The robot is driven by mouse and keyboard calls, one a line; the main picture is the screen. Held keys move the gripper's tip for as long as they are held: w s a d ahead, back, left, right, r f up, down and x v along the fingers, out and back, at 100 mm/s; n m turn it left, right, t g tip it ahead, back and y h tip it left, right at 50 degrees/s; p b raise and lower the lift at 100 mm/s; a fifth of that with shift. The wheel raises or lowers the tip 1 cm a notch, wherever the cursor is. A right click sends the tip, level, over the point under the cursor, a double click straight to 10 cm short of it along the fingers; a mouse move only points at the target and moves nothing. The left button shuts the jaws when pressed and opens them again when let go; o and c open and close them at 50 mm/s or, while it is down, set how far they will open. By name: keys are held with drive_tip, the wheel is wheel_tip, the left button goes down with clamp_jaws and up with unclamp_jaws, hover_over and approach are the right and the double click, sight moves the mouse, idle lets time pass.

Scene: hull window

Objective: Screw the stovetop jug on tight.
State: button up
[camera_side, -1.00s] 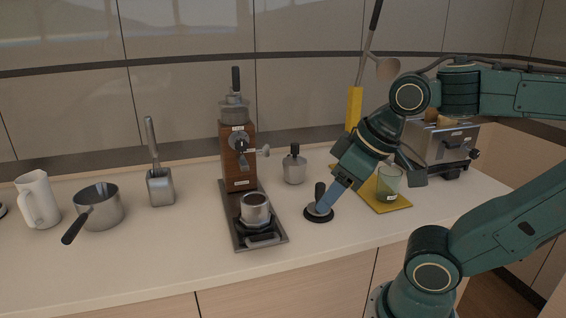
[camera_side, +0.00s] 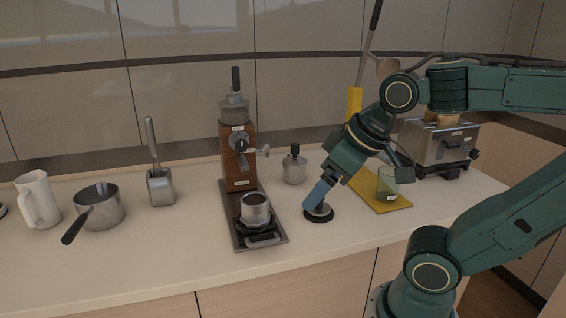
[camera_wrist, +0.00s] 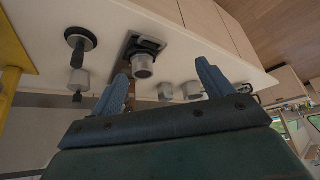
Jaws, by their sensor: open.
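A metal pot part (camera_side: 255,208), open at the top with something dark inside, stands in a dark tray; it also shows in the wrist view (camera_wrist: 143,64). A small metal vessel with a black knob (camera_side: 294,170), possibly the jug, stands behind it to the right; it also shows in the wrist view (camera_wrist: 78,80). My gripper (camera_side: 312,203) is open. In the side view its blue fingers overlap the handle of a black-based tamper (camera_side: 320,215).
A wooden grinder (camera_side: 238,155) stands behind the tray (camera_side: 238,242). A saucepan (camera_side: 100,207), a white pitcher (camera_side: 38,199) and a metal canister (camera_side: 160,188) are at left. The front counter is clear.

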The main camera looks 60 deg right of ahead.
drive_tip(key=w+d+m+t+h, duration=0.25)
drive_tip(key=w+d, duration=0.35)
drive_tip(key=w, duration=0.4)
drive_tip(key=m+t+h, duration=0.1)
drive_tip(key=m+h, duration=0.5)
drive_tip(key=h, duration=0.1)
hover_over(297, 155)
drive_tip(key=s+a, duration=0.2)
wheel_tip(297, 155, down, 6)
drive_tip(key=shift+a+f, duration=0.15)
drive_tip(key=shift+f, duration=2.8)
drive_tip(key=shift+f, duration=0.15)
drive_tip(key=shift+f, duration=0.55)
drive_tip(key=shift+x, duration=2.5)
drive_tip(key=shift+r, duration=0.15)
